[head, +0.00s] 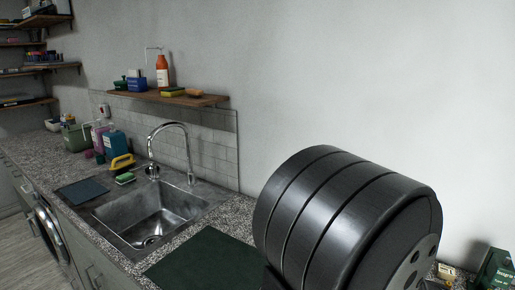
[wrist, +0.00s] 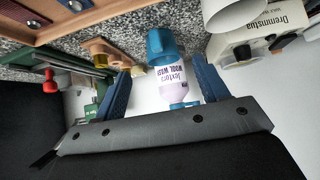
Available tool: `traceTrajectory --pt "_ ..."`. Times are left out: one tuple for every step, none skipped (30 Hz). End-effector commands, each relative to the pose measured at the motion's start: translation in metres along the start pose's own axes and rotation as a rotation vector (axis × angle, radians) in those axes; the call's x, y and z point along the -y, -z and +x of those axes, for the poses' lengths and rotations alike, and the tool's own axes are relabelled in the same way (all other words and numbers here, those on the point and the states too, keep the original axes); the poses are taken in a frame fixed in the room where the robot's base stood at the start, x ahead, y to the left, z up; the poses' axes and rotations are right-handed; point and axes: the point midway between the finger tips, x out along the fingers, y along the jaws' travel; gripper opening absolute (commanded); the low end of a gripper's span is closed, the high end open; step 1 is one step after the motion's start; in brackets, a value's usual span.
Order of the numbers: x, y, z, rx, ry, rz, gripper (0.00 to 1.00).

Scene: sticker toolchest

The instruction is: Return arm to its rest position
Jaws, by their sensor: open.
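My gripper (wrist: 161,70) shows in the wrist view, its two blue fingers spread wide with nothing gripped. A white and lilac wool wash bottle (wrist: 172,80) with a blue cap appears upside down in the gap between the fingers. It looks to be beyond them, but its distance is hard to tell. In the head view my large black arm link fills the lower right and hides part of the worktop. My gripper does not show in that view.
The wrist view shows a wooden drawer chest (wrist: 75,18), a cream appliance (wrist: 255,48) and green tools with a red knob (wrist: 54,84). The head view shows a sink (head: 150,212), a tall tap (head: 187,145), a dark green mat (head: 205,262) and a wall shelf (head: 170,97).

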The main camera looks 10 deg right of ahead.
Motion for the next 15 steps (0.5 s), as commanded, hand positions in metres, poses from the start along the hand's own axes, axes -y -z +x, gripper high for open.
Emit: traceTrajectory --pt "0.0 -0.001 0.008 0.003 0.002 0.001 0.67" --pt "0.0 -0.001 0.012 0.003 0.002 0.0 0.67" --pt "0.001 -0.001 0.017 0.003 0.001 0.001 0.67" --pt "0.001 -0.001 0.021 0.004 0.001 0.0 0.67" --pt "0.001 -0.001 0.025 0.002 0.001 0.001 0.67" --pt "0.001 -0.001 0.031 0.003 0.001 0.0 0.67" --pt "0.0 -0.001 0.035 0.003 0.001 0.0 0.67" --pt "0.0 -0.001 0.039 0.003 0.001 0.001 0.67" --pt "0.0 -0.001 0.045 0.004 0.001 0.0 0.67" --pt "0.0 -0.001 0.049 0.003 0.001 0.002 0.67" --pt "0.0 -0.001 0.052 0.003 0.0 0.0 0.67" --pt "0.0 -0.001 0.058 0.003 0.0 0.001 0.67" --pt "0.0 -0.001 0.061 0.002 0.0 0.0 0.67" --pt "0.0 -0.001 0.065 0.003 0.0 0.001 0.67" --pt "0.0 -0.001 0.069 0.003 0.0 0.0 0.67"
